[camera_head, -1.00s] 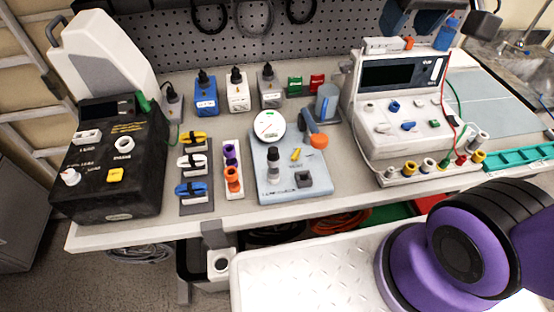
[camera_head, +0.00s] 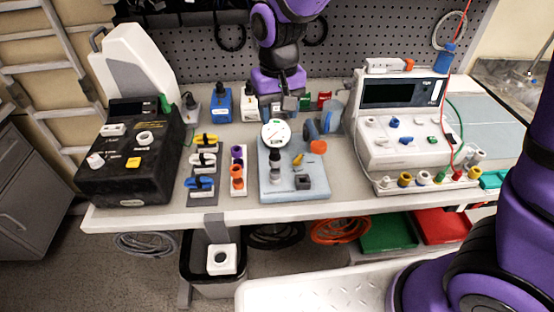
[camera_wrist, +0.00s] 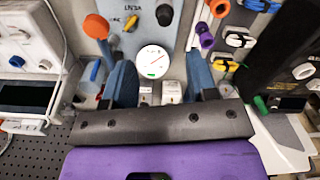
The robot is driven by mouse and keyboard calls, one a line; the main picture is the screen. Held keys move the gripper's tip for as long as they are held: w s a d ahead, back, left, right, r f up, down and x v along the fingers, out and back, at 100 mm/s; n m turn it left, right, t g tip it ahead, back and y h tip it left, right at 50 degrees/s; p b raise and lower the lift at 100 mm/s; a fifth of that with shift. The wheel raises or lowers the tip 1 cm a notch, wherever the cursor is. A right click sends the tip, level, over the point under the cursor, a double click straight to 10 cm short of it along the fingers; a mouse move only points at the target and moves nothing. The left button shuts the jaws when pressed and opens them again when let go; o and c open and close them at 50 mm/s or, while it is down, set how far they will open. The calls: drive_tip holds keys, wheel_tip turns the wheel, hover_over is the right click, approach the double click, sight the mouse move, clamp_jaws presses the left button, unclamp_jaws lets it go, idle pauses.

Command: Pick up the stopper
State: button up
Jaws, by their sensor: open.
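No piece is plainly marked as the stopper, and I cannot tell which it is. A black-topped grey peg (camera_head: 275,168) stands on the light-blue gauge plate (camera_head: 292,193); its dark round top shows in the wrist view (camera_wrist: 164,15). Purple and orange pieces (camera_head: 237,170) stand in a white rack left of the plate. My gripper (camera_wrist: 160,66) is open with nothing between its blue fingers, above the back of the bench; the white dial gauge (camera_head: 276,134) shows between them.
A black box (camera_head: 130,180) stands at the left and a white pump unit (camera_head: 405,130) at the right. Blue, white and grey blocks (camera_head: 221,105) line the back. Yellow, white and blue clips (camera_head: 201,162) sit left of the rack. The front bench edge is clear.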

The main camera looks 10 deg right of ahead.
sight(275, 150)
drive_tip(key=shift+a+f, duration=0.2)
drive_tip(key=shift+f, duration=2.6)
drive_tip(key=shift+a+f, duration=0.2)
drive_tip(key=shift+f, duration=2.6)
clamp_jaws()
